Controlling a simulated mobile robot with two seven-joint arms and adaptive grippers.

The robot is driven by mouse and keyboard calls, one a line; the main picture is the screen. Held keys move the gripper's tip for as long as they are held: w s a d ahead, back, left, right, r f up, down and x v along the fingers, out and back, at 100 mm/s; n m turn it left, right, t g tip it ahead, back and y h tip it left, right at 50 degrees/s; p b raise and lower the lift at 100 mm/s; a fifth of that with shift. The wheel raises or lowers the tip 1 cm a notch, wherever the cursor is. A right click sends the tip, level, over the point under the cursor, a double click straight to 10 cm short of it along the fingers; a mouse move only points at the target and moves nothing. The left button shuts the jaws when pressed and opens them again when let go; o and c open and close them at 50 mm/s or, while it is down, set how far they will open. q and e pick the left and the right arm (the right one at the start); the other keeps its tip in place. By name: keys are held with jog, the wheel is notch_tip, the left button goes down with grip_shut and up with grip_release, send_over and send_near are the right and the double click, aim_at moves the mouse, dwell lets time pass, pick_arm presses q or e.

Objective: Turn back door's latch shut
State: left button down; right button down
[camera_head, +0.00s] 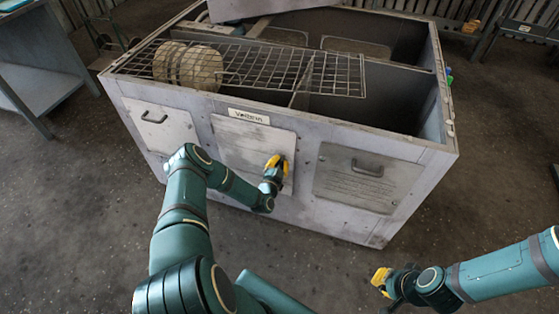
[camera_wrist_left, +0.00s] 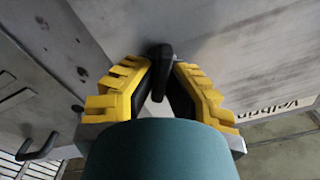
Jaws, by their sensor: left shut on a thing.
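The grey blower housing (camera_head: 385,150) fills the middle of the head view. Its middle door (camera_head: 245,150), a light panel under a white name plate, is flush in the side facing me. My left gripper (camera_head: 276,164) is at the door's right edge. In the left wrist view its yellow fingers (camera_wrist_left: 160,78) close on a small dark latch (camera_wrist_left: 160,52), which stands out from the panel. The latch is hidden behind the gripper in the head view. My right gripper (camera_head: 381,280) is away from the housing, above the floor; its finger gap is unclear.
Panels with handles flank the door: one at left (camera_head: 160,125), one at right (camera_head: 365,178). A wire grid (camera_head: 300,68) and a round drum (camera_head: 188,66) are on top of the open housing. A table (camera_head: 45,70) stands at far left. The front floor is clear.

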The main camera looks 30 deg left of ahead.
pick_arm(q)
jog(key=m, duration=0.5)
jog(key=shift+w+d+r+m, duration=0.1)
jog(key=shift+w+r+m, duration=0.1)
jog(key=shift+m, duration=0.1)
jog(key=m, duration=0.5)
jog(key=shift+f+m, duration=0.2)
jog(key=shift+m, duration=0.2)
jog(key=c, duration=1)
grip_release()
jog(key=shift+s+f, duration=0.1)
jog(key=shift+f, duration=0.05)
jog(key=v, duration=1.2)
